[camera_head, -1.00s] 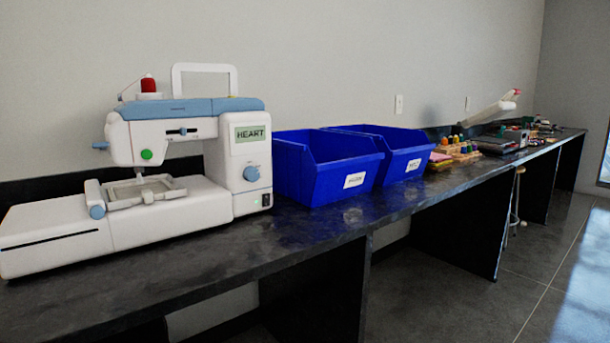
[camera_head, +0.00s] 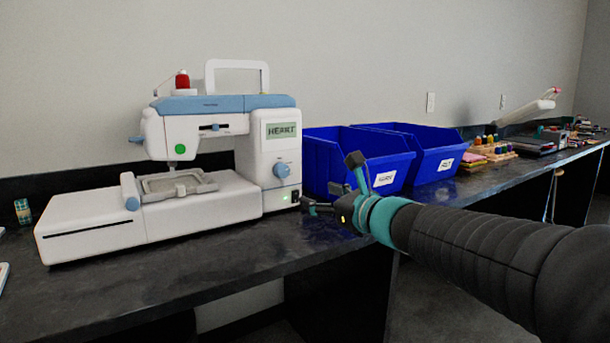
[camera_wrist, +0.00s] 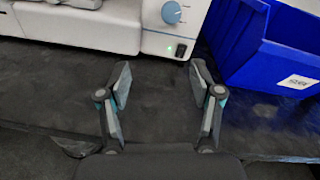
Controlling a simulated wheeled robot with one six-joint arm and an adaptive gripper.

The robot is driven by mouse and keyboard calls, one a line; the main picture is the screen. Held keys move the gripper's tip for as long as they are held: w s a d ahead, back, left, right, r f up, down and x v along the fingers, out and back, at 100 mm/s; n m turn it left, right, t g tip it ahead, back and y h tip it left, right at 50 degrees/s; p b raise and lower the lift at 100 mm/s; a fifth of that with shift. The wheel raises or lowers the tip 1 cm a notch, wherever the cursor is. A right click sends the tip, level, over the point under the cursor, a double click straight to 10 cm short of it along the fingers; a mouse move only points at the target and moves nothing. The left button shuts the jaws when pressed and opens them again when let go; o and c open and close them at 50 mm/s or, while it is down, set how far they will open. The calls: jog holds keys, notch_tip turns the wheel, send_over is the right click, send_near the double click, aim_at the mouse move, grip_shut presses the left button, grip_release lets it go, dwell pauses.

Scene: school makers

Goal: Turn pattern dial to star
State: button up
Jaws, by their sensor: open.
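A white and blue embroidery machine (camera_head: 206,222) stands on the dark counter, and its screen (camera_head: 281,130) reads HEART. The blue pattern dial (camera_head: 282,170) is on the machine's right front face, below the screen. The dial also shows at the top of the wrist view (camera_wrist: 171,12). My gripper (camera_head: 325,184) is right of the machine's lower right corner, in front of the blue bins. In the wrist view, my gripper (camera_wrist: 158,72) is open and empty, with the dial ahead of it, apart from the fingers.
Two blue labelled bins (camera_head: 325,135) stand right of the machine, close to my gripper. A power switch (camera_head: 295,196) with a green light sits below the dial. The dark counter (camera_head: 230,262) is clear in front of the machine.

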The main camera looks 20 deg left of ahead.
aim_at(284, 173)
jog(key=w+a+m, duration=0.1)
jog(key=w+a, duration=0.2)
jog(key=a, duration=0.1)
jog(key=w+a+m+p, duration=0.1)
jog(key=w+a, duration=0.3)
jog(key=w+a+m+t+p, duration=0.1)
jog(key=w+a, duration=0.3)
jog(key=shift+w+r, duration=0.25)
jog(key=shift+r, duration=0.15)
jog(key=c, duration=1.1)
